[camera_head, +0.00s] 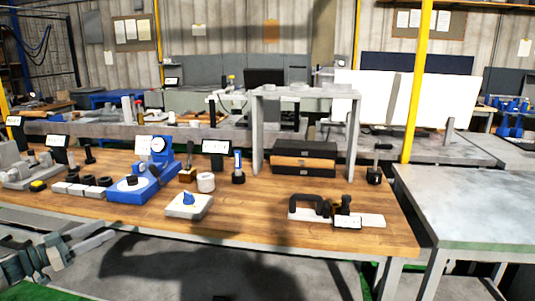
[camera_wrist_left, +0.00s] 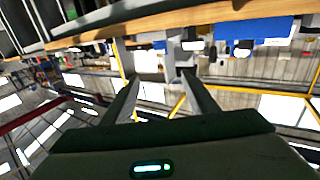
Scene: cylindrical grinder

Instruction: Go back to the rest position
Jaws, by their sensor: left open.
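My left gripper (camera_head: 93,240) is at the lower left of the head view, low in front of the wooden workbench (camera_head: 255,232). Its two fingers are apart and nothing is between them. In the left wrist view the open fingers (camera_wrist_left: 158,100) point toward the bench edge (camera_wrist_left: 170,20), which runs across the top of the picture. The gripper looks apart from the bench. My right gripper is not in view.
On the bench stand a blue gauge stand (camera_head: 145,185), a white block with a blue piece (camera_head: 189,206), a grey frame (camera_head: 355,125) over dark and wooden boxes (camera_head: 304,162), and a black clamp-like tool (camera_head: 322,206). A grey table (camera_head: 470,205) stands right. Floor in front is clear.

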